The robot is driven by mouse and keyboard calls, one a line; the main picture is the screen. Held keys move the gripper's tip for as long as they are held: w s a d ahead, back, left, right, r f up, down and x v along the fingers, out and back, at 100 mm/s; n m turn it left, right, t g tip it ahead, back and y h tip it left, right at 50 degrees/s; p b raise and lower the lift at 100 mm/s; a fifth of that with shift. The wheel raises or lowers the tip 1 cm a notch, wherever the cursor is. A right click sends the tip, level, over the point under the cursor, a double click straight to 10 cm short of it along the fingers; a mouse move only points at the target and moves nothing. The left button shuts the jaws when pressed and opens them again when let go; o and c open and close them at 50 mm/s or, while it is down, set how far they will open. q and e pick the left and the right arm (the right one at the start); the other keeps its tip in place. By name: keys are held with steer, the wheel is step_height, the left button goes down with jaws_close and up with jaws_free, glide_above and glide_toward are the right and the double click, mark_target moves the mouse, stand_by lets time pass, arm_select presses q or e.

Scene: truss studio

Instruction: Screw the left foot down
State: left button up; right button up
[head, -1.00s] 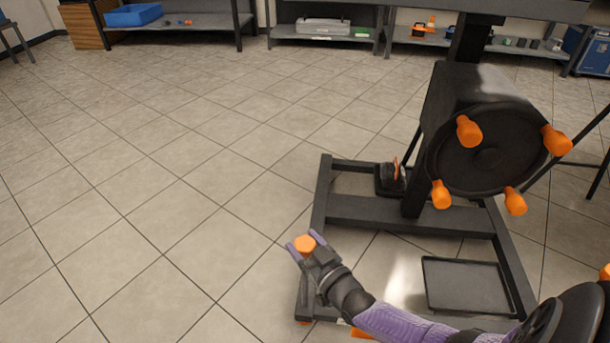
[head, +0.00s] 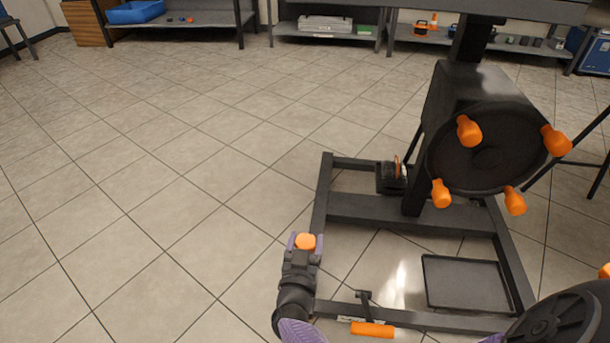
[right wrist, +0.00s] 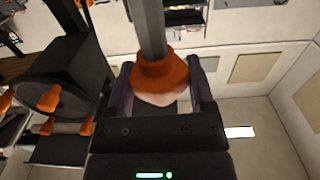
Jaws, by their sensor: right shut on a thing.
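The orange knob (head: 305,241), which I take to be the left foot's, is by the left rail of the dark stand's base (head: 318,200). My right gripper (head: 305,242) has its purple fingers on either side of the knob and is shut on it. In the right wrist view the orange knob (right wrist: 160,80) sits between the fingers of my right gripper (right wrist: 160,92), with a dark grey bar (right wrist: 149,28) running up behind it. The knob's underside and any floor contact are hidden.
A black drum (head: 487,135) with several orange knobs hangs on the stand. A dark tray (head: 467,284) lies inside the base. An orange pedal-like bar (head: 372,329) is at the base's front. Shelves (head: 325,30) line the back; the tiled floor at left is clear.

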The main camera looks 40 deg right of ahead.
arm_select(q)
steer(key=shift+w+r, duration=0.5)
steer(key=shift+w, duration=0.2)
arm_select(e)
steer(key=shift+m+g+h, duration=0.8)
steer(key=shift+m+g, duration=0.1)
steer(key=shift+g, duration=0.3)
arm_select(q)
steer(key=shift+r, duration=0.1)
arm_select(e)
steer(key=o, duration=1.2)
steer(key=shift+a, duration=0.15)
arm_select(q)
steer(key=s+f, duration=0.1)
steer(key=s, duration=0.1)
steer(key=s+f+p, duration=0.1)
steer(key=s, duration=0.1)
steer(key=shift+f, duration=0.3)
arm_select(e)
steer(key=v, duration=0.9)
steer(key=shift+s+a, duration=0.2)
steer(key=shift+a, duration=0.15)
